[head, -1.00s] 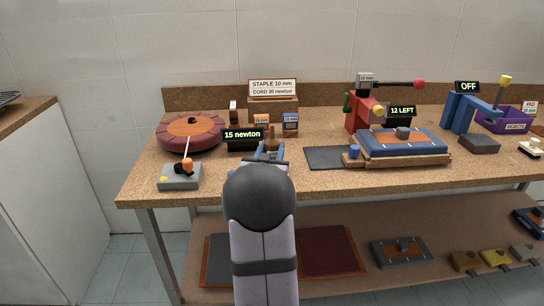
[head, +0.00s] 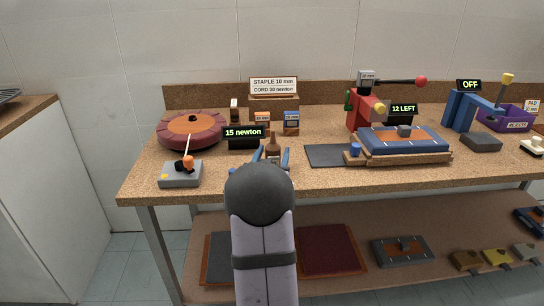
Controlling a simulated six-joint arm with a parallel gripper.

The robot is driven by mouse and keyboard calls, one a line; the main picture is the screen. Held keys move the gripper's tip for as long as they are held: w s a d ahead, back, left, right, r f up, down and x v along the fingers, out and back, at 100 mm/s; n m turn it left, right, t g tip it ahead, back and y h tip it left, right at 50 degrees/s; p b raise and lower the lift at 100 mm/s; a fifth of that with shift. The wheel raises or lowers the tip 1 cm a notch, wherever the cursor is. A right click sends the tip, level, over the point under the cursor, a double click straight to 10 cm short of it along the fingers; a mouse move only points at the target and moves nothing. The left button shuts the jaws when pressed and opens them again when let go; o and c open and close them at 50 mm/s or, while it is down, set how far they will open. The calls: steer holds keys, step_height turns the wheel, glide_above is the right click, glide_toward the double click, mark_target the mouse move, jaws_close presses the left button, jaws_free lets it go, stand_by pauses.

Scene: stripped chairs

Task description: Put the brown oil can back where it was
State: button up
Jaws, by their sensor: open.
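The brown oil can (head: 273,146) stands upright on the bench, with its narrow neck and the upper part of its body showing. My gripper (head: 271,155) is open, with one blue finger on each side of the can as seen in the head view. The can's lower part is hidden behind my wrist. I cannot tell whether either finger still touches it.
A black display reading 15 newton (head: 243,133) stands just behind and left of the can. A grey joystick box (head: 180,174) and a dark red round turntable (head: 191,129) are at left. A dark flat plate (head: 326,155) and a blue padded block (head: 404,141) are at right.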

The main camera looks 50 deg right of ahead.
steer(key=shift+r, duration=0.15)
steer(key=v, duration=1.2)
